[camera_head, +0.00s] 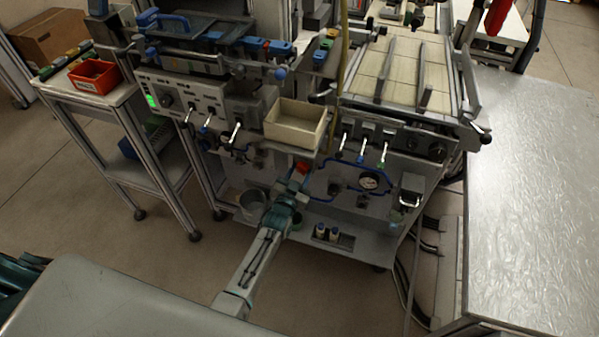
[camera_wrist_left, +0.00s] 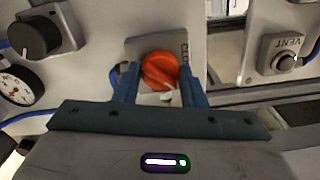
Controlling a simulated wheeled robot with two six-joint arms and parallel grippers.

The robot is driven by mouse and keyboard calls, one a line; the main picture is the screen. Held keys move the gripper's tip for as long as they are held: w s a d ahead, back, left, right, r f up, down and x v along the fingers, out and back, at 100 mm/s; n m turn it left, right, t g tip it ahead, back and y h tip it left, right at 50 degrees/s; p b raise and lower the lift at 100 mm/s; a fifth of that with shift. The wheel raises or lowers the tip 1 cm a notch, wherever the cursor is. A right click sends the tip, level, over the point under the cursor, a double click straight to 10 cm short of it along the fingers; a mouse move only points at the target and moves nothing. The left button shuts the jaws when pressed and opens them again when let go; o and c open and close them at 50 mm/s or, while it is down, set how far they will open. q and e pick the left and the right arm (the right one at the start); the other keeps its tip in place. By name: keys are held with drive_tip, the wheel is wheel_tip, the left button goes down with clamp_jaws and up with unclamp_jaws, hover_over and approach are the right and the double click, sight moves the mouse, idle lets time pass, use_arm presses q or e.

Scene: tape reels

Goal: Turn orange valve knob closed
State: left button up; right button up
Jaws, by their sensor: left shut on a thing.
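The orange valve knob (camera_wrist_left: 160,70) sits on a grey plate of the machine panel, with partly hidden lettering beside it. In the head view the knob (camera_head: 302,167) shows as a small red-orange spot at the tip of my left arm. My left gripper (camera_wrist_left: 160,90) has its two blue fingers on either side of the knob and is shut on it. In the head view my left gripper (camera_head: 297,180) reaches the front panel below the beige bin. My right gripper is not in view.
A black knob (camera_wrist_left: 35,38), a pressure gauge (camera_wrist_left: 18,86) and a VENT button (camera_wrist_left: 284,62) are near the valve. A beige bin (camera_head: 296,124) juts out above my gripper. A metal bucket (camera_head: 253,203) stands on the lower shelf. A metal-topped table (camera_head: 530,190) is at right.

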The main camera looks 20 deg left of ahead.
use_arm(q)
drive_tip(key=n+p, duration=0.1)
drive_tip(key=n, duration=0.3)
drive_tip(key=shift+n, duration=0.3)
drive_tip(key=n, duration=0.4)
drive_tip(key=shift+n+p, duration=0.3)
drive_tip(key=shift+n, duration=0.1)
drive_tip(key=o, duration=1)
drive_tip(key=s, duration=0.5)
drive_tip(key=s+b, duration=0.1)
drive_tip(key=s, duration=0.5)
drive_tip(key=shift+a, duration=0.2)
